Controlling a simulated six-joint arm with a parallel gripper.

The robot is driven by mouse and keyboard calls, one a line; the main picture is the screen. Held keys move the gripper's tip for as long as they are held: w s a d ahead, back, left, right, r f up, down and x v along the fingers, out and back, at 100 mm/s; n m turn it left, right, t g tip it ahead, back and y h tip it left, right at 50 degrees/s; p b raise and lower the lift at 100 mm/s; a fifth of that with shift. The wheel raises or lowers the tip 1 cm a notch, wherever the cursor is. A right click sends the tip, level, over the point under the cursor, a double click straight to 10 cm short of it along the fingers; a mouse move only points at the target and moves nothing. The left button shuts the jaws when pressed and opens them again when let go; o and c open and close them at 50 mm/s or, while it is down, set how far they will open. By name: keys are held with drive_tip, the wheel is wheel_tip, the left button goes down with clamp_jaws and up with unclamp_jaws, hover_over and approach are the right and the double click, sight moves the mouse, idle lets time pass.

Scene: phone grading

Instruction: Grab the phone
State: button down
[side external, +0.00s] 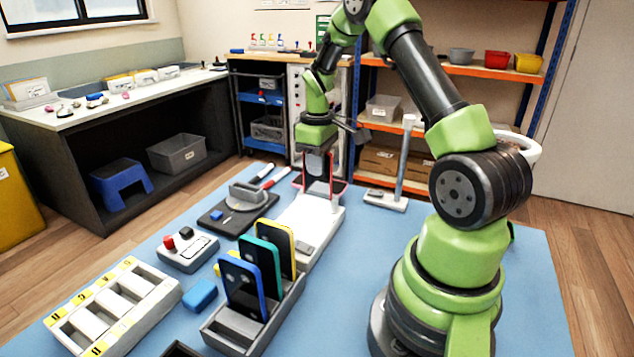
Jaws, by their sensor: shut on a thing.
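My gripper (318,172) points down over the far end of a long white-grey device (310,215). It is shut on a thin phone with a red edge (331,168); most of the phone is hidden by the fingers. I cannot tell whether the phone's lower end touches the surface below. Three other phones stand upright in the slots of a grey rack (228,333) at the front: a blue one (243,288), a teal one (262,262) and a yellow one (279,242).
A sorting tray with yellow labels (165,290), a blue block (200,294), a button box (188,251) and a dark pad with a round grey piece (247,195) lie left. A white post on a base (385,200) stands right of my gripper.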

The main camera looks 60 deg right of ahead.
drive_tip(key=shift+r, duration=2.2)
